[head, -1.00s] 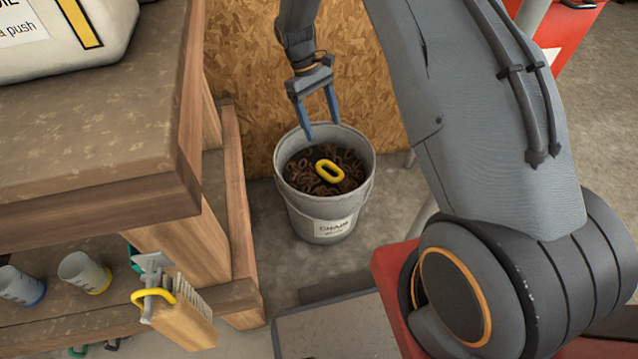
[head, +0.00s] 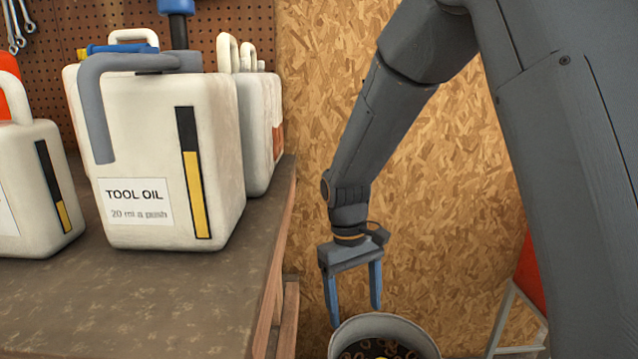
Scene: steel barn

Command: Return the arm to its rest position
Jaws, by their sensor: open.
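My gripper (head: 353,298) hangs from my arm with its two blue fingers pointing down, apart and with nothing between them. It is over the back left rim of a grey bucket (head: 372,324) at the bottom edge of the head view. Most of the bucket is cut off. I cannot tell exactly how high the fingertips are above the rim.
A workbench (head: 150,300) at left carries several white jugs, including one marked TOOL OIL (head: 165,160). A chipboard wall (head: 320,90) stands behind my gripper. A red object on a pale frame (head: 515,318) is partly hidden behind my arm at right.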

